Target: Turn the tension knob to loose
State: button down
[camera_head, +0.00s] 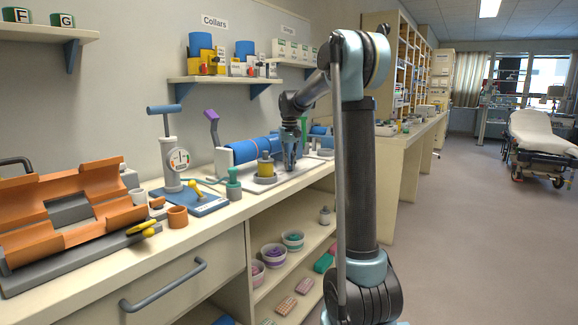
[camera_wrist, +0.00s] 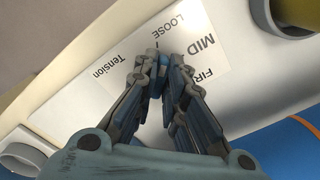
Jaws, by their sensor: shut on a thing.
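A white label plate (camera_wrist: 130,50) in the wrist view reads Tension, LOOSE, MID and a partly covered word starting FIR. My gripper (camera_wrist: 160,68) is over this plate with its fingers close together, shut on the tension knob. The knob itself is hidden by the fingers, so its pointing direction cannot be told. In the head view my gripper (camera_head: 291,168) reaches down to the bench beside a blue cylinder (camera_head: 250,149); the label and knob cannot be made out there.
Shelves (camera_head: 225,79) hang above the bench.

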aim_at(290, 164)
jog(key=shift+w+n, duration=0.1)
jog(key=shift+n, duration=1.5)
jog(key=shift+d, duration=0.1)
jog(key=c, duration=1.7)
grip_release()
jog(key=shift+o, duration=0.2)
notch_tip(290, 164, up, 12)
